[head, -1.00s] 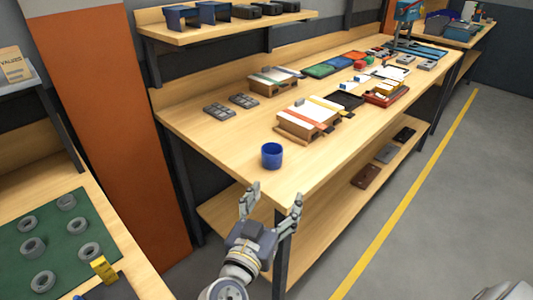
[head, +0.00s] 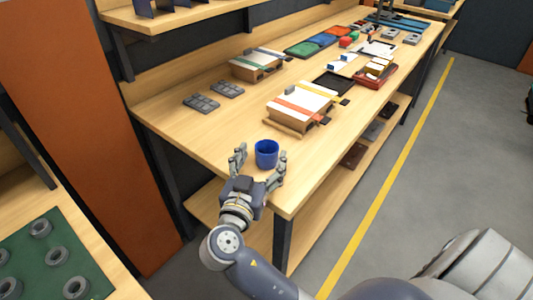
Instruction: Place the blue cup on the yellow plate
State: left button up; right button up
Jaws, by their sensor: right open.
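My right gripper (head: 261,160) is open, with one finger to the left of the cup and one to the right. The cup lies at or just beyond the fingertips; I cannot tell whether they touch it. No yellow plate is seen in the head view. My left gripper is not in view.
Grey trays (head: 201,103) lie left of a box with an orange band (head: 299,104). A black tray (head: 333,83) and a red bin (head: 376,76) stand farther back. Bare bench surrounds the cup. A lower shelf (head: 325,185) runs below.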

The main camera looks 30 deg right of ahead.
aim_at(264, 155)
jog(key=p+x, duration=0.1)
jog(key=x, duration=0.3)
jog(key=shift+w+d+f+p, duration=0.1)
jog(key=shift+w+d+p, duration=0.15)
jog(key=shift+p, duration=0.15)
jog(key=shift+w+d+f, duration=0.1)
jog(key=shift+w+d, duration=0.05)
jog(key=shift+d, duration=0.05)
jog(key=shift+a, duration=0.1)
jog(key=shift+c, duration=1.1)
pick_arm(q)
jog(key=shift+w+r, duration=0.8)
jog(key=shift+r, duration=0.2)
pick_arm(e)
jog(key=c, duration=0.9)
jog(key=shift+c, duration=0.3)
